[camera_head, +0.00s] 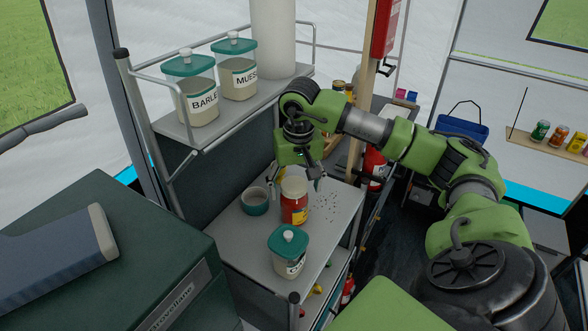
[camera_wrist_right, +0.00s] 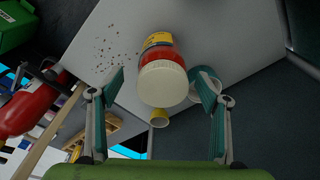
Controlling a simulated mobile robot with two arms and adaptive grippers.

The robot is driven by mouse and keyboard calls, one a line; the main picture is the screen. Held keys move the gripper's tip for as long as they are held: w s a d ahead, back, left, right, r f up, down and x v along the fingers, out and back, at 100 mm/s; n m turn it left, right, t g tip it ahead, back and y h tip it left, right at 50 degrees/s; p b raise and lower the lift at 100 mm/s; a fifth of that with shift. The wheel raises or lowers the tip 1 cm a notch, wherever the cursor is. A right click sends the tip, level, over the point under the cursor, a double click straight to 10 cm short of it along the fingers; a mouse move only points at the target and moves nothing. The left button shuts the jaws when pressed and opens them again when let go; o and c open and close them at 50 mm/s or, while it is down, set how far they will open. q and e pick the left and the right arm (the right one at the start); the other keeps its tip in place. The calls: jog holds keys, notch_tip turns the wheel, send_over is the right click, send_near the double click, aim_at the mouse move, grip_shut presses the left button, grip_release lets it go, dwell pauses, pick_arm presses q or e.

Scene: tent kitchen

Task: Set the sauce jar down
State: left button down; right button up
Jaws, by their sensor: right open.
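The sauce jar (camera_head: 294,207) is red with a yellow-and-blue label and a cream lid. It stands upright on the grey shelf top (camera_head: 257,228). In the right wrist view the sauce jar (camera_wrist_right: 161,72) sits between the spread fingers, lid toward the camera. My right gripper (camera_head: 308,184) is open above and around the jar's lid; in the wrist view its fingers (camera_wrist_right: 160,92) show a gap to the jar on both sides. My left gripper is not in view.
A teal bowl (camera_head: 254,201) stands close left of the jar. A teal-lidded canister (camera_head: 288,252) stands in front. Dark crumbs (camera_head: 329,206) lie to the right. BARLEY (camera_head: 193,90) and MUESLI (camera_head: 236,68) canisters stand on the upper shelf. A wooden post (camera_head: 372,75) rises behind.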

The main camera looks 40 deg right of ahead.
jog(key=shift+w+f, duration=0.15)
jog(key=shift+f, duration=0.15)
jog(key=shift+f+p, duration=0.3)
jog(key=shift+p, duration=0.05)
jog(key=f+p, duration=0.1)
jog(key=f, duration=0.1)
jog(key=f+p, duration=0.1)
jog(key=f, duration=0.1)
jog(key=shift+w+d+f, duration=0.1)
jog(key=shift+w, duration=0.3)
jog(key=shift+f, duration=0.2)
jog(key=shift+r, duration=0.1)
jog(key=c, duration=1.8)
jog(key=shift+w, duration=0.1)
jog(key=shift+c, duration=0.7)
jog(key=shift+r, duration=0.15)
